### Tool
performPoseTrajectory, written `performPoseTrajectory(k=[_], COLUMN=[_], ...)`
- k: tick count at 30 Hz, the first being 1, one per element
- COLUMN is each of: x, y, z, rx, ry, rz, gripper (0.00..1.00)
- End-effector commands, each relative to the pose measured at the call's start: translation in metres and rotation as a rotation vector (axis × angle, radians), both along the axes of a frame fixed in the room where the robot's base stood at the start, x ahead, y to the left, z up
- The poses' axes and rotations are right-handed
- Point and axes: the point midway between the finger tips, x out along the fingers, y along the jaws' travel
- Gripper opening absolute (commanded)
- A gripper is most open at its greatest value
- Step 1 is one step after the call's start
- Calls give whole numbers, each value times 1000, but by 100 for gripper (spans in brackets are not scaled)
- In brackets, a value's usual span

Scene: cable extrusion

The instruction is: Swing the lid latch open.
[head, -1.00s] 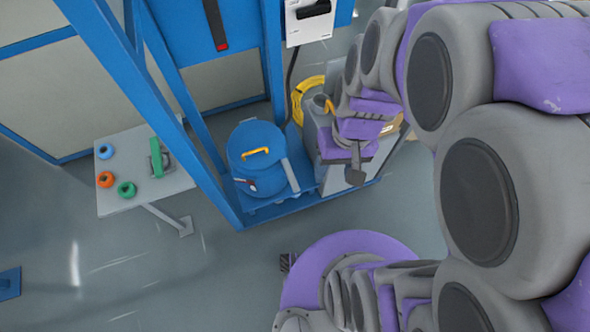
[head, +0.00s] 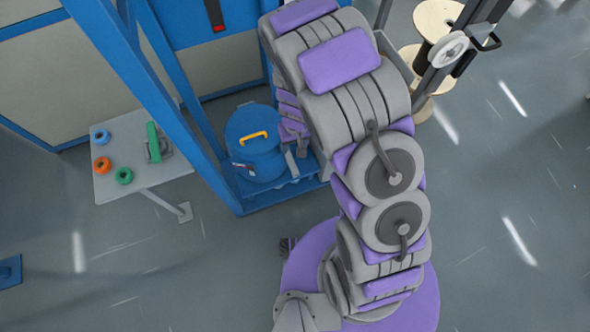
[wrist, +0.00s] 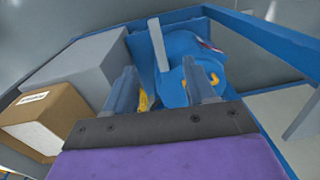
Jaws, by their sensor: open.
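The blue drum (head: 258,165) stands on the blue frame's base, with a blue lid (head: 252,128) and yellow handle (head: 253,137). A grey bar, which looks like the lid latch (head: 291,166), is at the drum's right side. In the wrist view the latch (wrist: 158,45) stands out against the blue drum (wrist: 203,43), with its lower end between my fingertips in the picture. I cannot tell whether they touch it. My gripper (wrist: 160,66) is open, one finger on each side. The head view mostly hides it behind my arm.
A grey box (wrist: 75,75) and a cardboard box (wrist: 45,118) are left in the wrist view. Blue frame posts (head: 170,100) rise left of the drum. A small table (head: 105,180) with coloured rings stands farther left. Spools (head: 437,20) stand at upper right.

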Motion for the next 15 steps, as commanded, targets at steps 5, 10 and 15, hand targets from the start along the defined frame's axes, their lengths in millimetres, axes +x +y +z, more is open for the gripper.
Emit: performPoseTrajectory(k=[5,10,15], x=[-1,0,0], y=[-1,-2,-2], z=[-36,-46,-64], rx=[-39,-49,-51], ry=[-4,-10,-9], rz=[24,31,32], gripper=[55,55,55])
